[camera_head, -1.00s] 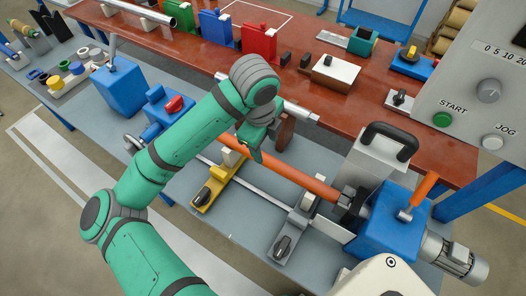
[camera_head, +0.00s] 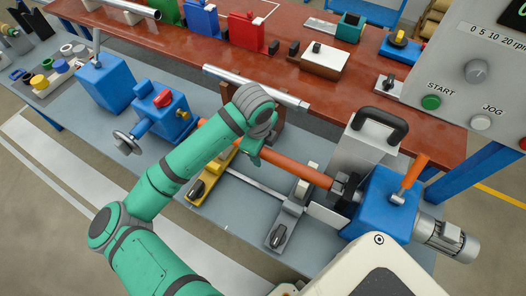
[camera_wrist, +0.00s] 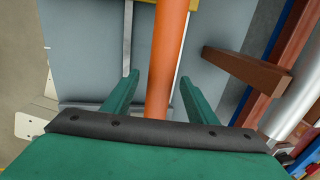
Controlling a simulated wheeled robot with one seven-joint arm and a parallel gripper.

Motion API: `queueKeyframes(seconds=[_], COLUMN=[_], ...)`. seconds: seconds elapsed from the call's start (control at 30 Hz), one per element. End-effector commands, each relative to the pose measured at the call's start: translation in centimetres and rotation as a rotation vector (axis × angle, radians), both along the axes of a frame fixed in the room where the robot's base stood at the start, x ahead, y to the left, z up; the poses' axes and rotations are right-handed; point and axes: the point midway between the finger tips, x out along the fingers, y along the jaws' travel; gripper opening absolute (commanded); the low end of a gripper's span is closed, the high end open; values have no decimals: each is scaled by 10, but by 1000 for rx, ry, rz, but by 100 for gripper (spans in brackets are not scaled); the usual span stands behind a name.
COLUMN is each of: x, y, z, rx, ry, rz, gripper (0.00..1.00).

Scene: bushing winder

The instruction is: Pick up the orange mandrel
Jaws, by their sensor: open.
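The orange mandrel (camera_head: 300,170) is a long rod lying across the winder between the blue tailstock (camera_head: 159,108) at left and the grey chuck (camera_head: 342,186) on the blue headstock (camera_head: 384,204) at right. My arm hides part of its middle. In the wrist view the mandrel (camera_wrist: 168,60) runs upright through the picture, between the two green fingers of my gripper (camera_wrist: 158,90). The fingers are apart, one on each side, with gaps to the mandrel. My gripper (camera_head: 250,152) is at the mandrel's middle in the head view.
A yellow support (camera_head: 207,178) and a grey support (camera_head: 288,217) stand beneath the mandrel. A silver tube (camera_head: 255,86) lies behind on brown rests along the red-brown table (camera_head: 360,115). A control panel (camera_head: 478,75) stands at right, near a black-handled grey block (camera_head: 368,140).

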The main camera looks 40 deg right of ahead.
Motion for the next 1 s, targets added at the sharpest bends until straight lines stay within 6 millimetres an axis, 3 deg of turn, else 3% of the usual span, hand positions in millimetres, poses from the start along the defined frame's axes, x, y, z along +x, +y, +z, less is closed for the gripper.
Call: queueKeyframes(seconds=[0.2,0.4,0.43,0.77,1.0], x=[0,0,0,0,1], y=[0,0,0,-1,0], z=[0,0,0,3,31], rx=[0,0,0,-1,-2], ry=[-1,-1,-1,-2,-5], rz=[1,1,1,-1,0], gripper=[50,2,0,0,0])
